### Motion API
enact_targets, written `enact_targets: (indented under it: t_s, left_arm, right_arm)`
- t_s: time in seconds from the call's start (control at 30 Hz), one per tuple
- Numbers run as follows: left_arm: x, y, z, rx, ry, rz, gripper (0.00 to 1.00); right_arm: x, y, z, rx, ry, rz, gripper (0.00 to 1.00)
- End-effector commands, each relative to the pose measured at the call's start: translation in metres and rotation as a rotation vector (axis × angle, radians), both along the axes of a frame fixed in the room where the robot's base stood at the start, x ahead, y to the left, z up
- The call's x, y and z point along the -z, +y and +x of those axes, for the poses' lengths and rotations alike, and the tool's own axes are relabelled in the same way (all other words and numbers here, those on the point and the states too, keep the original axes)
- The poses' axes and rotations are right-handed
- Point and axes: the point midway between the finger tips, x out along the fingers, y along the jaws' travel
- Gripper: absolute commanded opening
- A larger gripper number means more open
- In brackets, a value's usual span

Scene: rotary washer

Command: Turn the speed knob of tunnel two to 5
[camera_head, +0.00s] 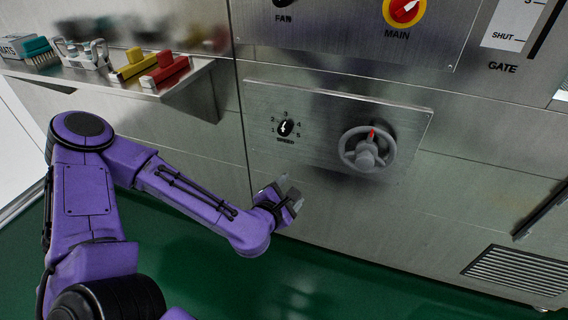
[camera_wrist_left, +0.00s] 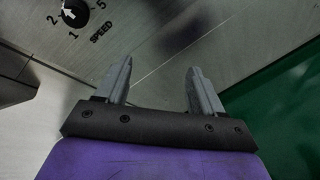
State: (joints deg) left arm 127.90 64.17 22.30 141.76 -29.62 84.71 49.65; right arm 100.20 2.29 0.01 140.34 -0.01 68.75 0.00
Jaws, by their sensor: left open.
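The speed knob (camera_head: 286,128) is a small black dial with a white pointer on a steel panel, ringed by the numbers 1 to 5. In the left wrist view the knob (camera_wrist_left: 75,11) is cut by the top edge, and its pointer is on the side of 2 and the hidden numbers, away from 5. The exact number is unclear. No tunnel label is readable. My left gripper (camera_head: 287,190) is open and empty, below the knob and apart from it. Its two grey fingers (camera_wrist_left: 158,78) show spread in the wrist view. My right gripper is not in view.
A grey handwheel (camera_head: 367,149) with a red mark sticks out right of the knob. A red and yellow MAIN switch (camera_head: 404,10) is above. A steel shelf (camera_head: 190,78) with brushes and blocks juts out at upper left. A vent (camera_head: 520,271) is at lower right.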

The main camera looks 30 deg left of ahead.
Motion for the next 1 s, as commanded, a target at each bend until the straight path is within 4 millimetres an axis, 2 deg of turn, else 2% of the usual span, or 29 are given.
enact_targets:
  t_s: [0.03, 0.1, 0.2, 0.3, 0.43, 0.7, 0.83, 1.0]
  left_arm:
    - [-0.002, 0.018, 0.012, -0.094, -0.124, -0.140, 0.68]
    - [-0.028, 0.039, 0.020, -0.185, -0.267, -0.297, 0.68]
    - [-0.054, 0.060, 0.022, -0.258, -0.398, -0.437, 0.68]
    - [-0.065, 0.070, 0.025, -0.284, -0.448, -0.490, 0.68]
    - [-0.068, 0.076, 0.044, -0.286, -0.451, -0.490, 0.68]
    - [-0.066, 0.094, 0.100, -0.286, -0.447, -0.489, 0.68]
    - [-0.066, 0.099, 0.116, -0.285, -0.445, -0.489, 0.68]
    - [-0.067, 0.101, 0.122, -0.285, -0.445, -0.492, 0.68]
  right_arm:
    - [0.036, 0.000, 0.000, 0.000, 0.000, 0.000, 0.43]
    - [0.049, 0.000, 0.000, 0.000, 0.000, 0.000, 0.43]
    - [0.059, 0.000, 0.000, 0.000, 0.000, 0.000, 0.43]
    - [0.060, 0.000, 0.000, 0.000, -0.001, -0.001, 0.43]
    - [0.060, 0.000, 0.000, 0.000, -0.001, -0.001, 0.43]
    - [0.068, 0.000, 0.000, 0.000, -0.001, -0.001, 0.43]
    - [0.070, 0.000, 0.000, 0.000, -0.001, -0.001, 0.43]
    - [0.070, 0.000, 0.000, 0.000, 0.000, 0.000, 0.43]
